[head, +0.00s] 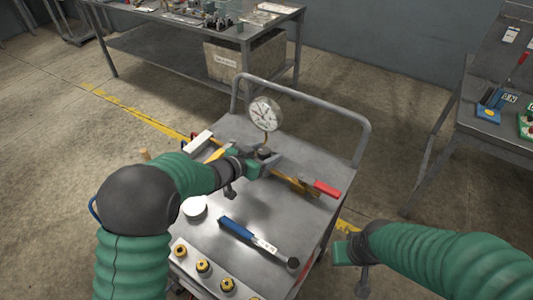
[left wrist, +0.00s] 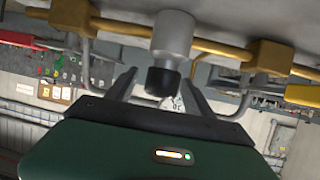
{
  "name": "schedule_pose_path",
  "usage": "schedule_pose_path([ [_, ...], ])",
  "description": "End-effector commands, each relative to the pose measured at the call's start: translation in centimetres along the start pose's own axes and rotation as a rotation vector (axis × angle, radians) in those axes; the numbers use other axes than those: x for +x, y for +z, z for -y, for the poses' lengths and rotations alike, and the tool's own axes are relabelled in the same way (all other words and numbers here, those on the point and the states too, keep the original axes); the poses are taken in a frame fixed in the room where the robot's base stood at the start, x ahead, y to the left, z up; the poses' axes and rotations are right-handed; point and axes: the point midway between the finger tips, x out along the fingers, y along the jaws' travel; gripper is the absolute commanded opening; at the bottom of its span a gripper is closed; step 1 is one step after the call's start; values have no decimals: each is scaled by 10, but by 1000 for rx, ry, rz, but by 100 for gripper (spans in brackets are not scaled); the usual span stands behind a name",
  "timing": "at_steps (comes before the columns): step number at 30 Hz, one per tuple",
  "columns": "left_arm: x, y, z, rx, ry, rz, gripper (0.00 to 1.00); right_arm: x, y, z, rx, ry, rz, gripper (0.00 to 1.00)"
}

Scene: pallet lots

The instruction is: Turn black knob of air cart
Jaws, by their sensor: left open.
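The air cart (head: 290,222) is a grey metal cart with a round pressure gauge (head: 265,114) above a brass pipe. In the left wrist view the black knob (left wrist: 162,82) sits on the end of a grey cylinder (left wrist: 172,36) on the pipe. My left gripper (head: 268,160) is at the pipe below the gauge. Its open fingers (left wrist: 160,84) stand on either side of the knob, with gaps visible; I cannot tell the depth between them. My right gripper (head: 340,252) is beside the cart's right edge, away from the knob; its finger opening is not clear.
A red-handled lever (head: 326,188) sits at the pipe's right end. A blue-handled tool (head: 237,228), a white round item (head: 195,209) and several yellow-black knobs (head: 203,267) are on the cart. Its tubular handle (head: 318,107) rises behind. Workbenches stand at the back and right.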

Motion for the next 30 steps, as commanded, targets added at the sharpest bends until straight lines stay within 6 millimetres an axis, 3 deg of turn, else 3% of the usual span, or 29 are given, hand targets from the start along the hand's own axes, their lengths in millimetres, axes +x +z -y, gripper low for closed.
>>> schedule_pose_path([
  [5,1,-1,-2,2,-2,2,61,0,0,0,-1,0,0,0],
  [19,2,-2,-4,4,2,1,1,0,0,0,-1,0,0,0],
  [30,1,-1,-3,5,4,3,0,-2,0,0,-1,0,0,0],
])
